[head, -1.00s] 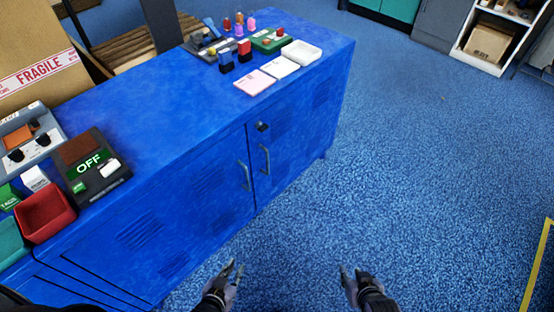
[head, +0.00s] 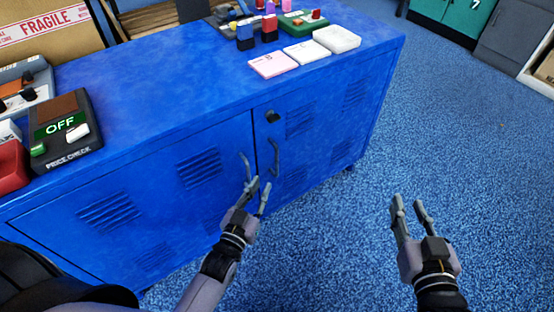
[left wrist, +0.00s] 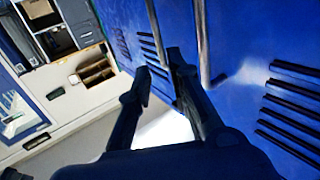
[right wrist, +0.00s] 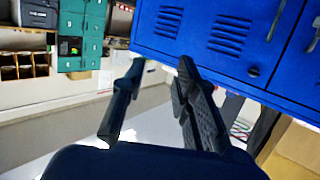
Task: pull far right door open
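The far right door (head: 318,148) of the blue cabinet is closed. It has a grey bar handle (head: 274,157) near its left edge, with a dark lock (head: 272,116) above. The neighbouring door (head: 150,195) is also closed, and its handle (head: 245,165) stands just left of the seam. My left gripper (head: 258,188) is open and empty, its fingertips just below the two handles; contact cannot be told. A bar handle (left wrist: 203,40) shows close ahead in the left wrist view. My right gripper (head: 408,203) is open and empty over the floor, right of the cabinet.
The cabinet top (head: 180,85) holds a price check box (head: 62,128), a pink pad (head: 273,65), a white tray (head: 337,39) and stamps. Blue floor (head: 455,150) to the right is clear. Teal and grey lockers (head: 462,17) stand at the back right.

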